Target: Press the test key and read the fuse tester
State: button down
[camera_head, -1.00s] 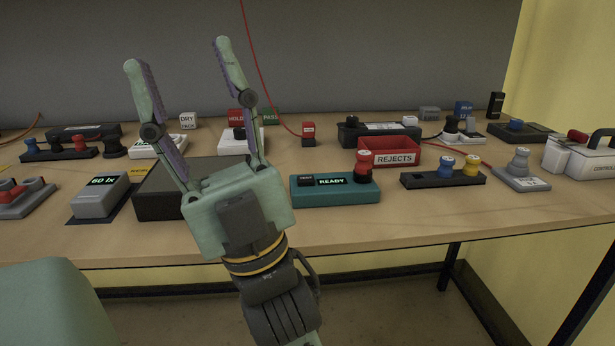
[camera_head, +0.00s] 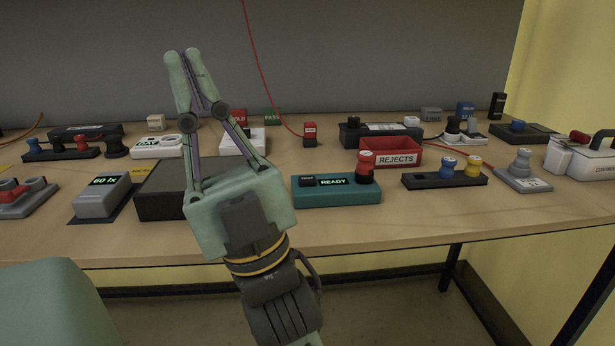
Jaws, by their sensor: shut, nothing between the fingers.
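A teal device with a lit display reading READY (camera_head: 336,195) sits near the front middle of the table; it looks like the fuse tester. A small black key with a tiny, hard-to-read label (camera_head: 307,181) is on its top left. A red-topped cylinder on a dark base (camera_head: 365,166) stands at its right end. My gripper (camera_head: 182,52) is raised in front of the table, left of the teal device, fingertips together and pointing up, with nothing between them. It hides part of the dark box behind it.
A red REJECTS bin (camera_head: 391,160) stands behind and right of the teal device. A dark box (camera_head: 165,200) and a grey meter reading 60 lx (camera_head: 103,198) are at left. A black strip with blue and yellow plugs (camera_head: 432,181) lies at right. Bare table runs along the front edge.

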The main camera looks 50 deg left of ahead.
aim_at(310, 181)
jog(key=i+l+u, duration=0.15)
jog(key=u, duration=0.25)
jog(key=i+l+u, duration=0.1)
jog(key=l+u, duration=0.5)
jog(key=u, duration=0.2)
